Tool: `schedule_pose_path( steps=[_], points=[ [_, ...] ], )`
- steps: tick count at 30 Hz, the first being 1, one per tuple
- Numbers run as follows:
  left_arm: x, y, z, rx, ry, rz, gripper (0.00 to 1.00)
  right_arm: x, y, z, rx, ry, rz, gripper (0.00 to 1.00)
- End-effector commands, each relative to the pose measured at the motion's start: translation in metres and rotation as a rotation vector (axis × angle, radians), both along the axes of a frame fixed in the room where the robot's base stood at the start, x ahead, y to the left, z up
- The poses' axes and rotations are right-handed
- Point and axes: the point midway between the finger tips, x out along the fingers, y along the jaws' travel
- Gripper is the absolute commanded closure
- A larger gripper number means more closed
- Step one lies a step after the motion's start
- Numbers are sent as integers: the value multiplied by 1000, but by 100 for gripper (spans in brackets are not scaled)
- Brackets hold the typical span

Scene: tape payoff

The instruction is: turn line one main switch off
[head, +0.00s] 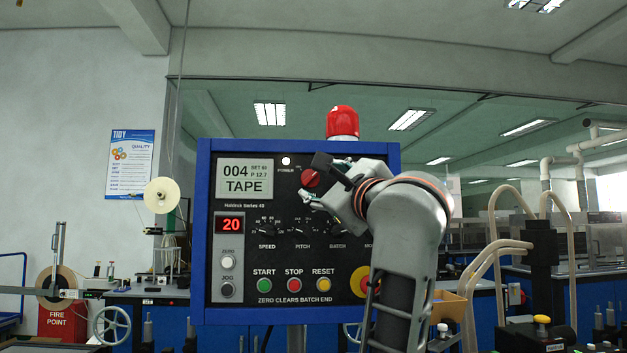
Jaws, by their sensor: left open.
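The blue-framed control panel (285,258) faces me in the head view. A red rotary knob (310,178), which looks like the main switch, sits at its upper middle, partly covered by my gripper. My left gripper (316,180) is open at the knob, with one finger above it and the other below it. I cannot tell whether the fingers touch the knob. The knob's handle angle and its markings are too small or hidden to read. A small white lamp (286,161) beside it looks lit. My right gripper is not in view.
A red beacon (342,122) stands on top of the panel. The stop button (294,284) and other push buttons line the lower panel. A red emergency button on yellow (360,281) is partly behind my arm.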

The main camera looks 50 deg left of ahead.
Motion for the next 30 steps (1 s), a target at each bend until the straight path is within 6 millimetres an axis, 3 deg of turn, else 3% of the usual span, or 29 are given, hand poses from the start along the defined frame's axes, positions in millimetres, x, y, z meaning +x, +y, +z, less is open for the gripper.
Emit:
schedule_pose_path(
  steps=[9,21,25,26,30],
  points=[
    [16,40,11,0,2,3,50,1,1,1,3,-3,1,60],
    [19,46,14,-1,0,-1,50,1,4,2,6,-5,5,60],
    [19,46,14,-1,0,-1,84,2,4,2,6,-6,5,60],
    [19,46,14,-1,0,-1,88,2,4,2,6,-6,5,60],
    [19,46,14,-2,0,0,88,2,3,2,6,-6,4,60]
  ],
)
